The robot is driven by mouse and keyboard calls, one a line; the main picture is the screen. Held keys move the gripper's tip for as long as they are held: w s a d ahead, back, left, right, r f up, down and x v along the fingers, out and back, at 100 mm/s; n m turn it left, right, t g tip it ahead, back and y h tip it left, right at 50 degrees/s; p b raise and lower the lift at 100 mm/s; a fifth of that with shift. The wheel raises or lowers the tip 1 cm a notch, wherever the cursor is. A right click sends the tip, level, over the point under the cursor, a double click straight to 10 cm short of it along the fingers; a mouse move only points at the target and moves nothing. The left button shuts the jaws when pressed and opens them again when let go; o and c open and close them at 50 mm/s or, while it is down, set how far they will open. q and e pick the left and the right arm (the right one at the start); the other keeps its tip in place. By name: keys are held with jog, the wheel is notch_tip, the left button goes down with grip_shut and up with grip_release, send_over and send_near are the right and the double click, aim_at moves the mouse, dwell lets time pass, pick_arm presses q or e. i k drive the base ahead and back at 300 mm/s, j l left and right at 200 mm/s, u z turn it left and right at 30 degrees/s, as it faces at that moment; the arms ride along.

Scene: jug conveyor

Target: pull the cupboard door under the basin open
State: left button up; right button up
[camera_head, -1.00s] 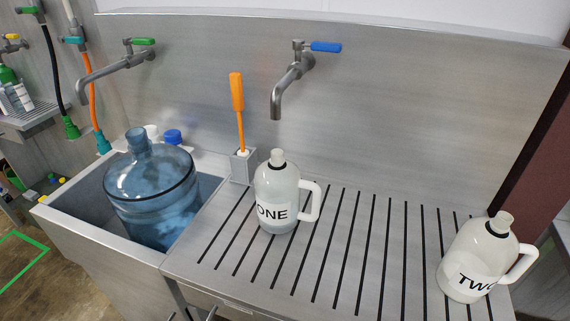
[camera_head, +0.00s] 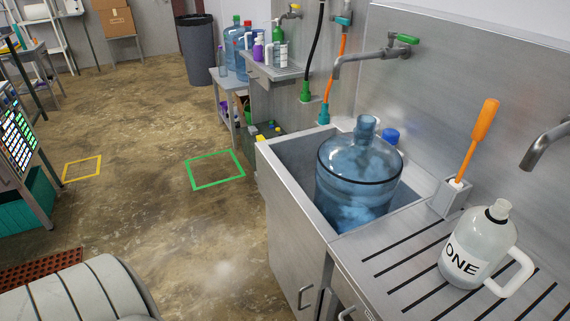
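The cupboard door (camera_head: 296,255) under the basin (camera_head: 287,166) is a grey metal front below the basin's edge. It looks shut. Its curved metal handle (camera_head: 304,296) shows near the lower edge of the view. A second, similar handle (camera_head: 346,313) sits to its right under the slatted drainboard and is partly cut off. A large blue water jug (camera_head: 352,185) stands upright in the basin. Neither of my grippers is in the view.
A white jug marked ONE (camera_head: 468,250) stands on the drainboard (camera_head: 405,262). The concrete floor (camera_head: 190,235) left of the basin looks clear, with a green square (camera_head: 215,170) and a yellow square (camera_head: 82,168) marked on it. A grey rounded object (camera_head: 75,298) fills the lower left.

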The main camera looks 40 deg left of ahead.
aim_at(304, 297)
jog(key=u, duration=1.2)
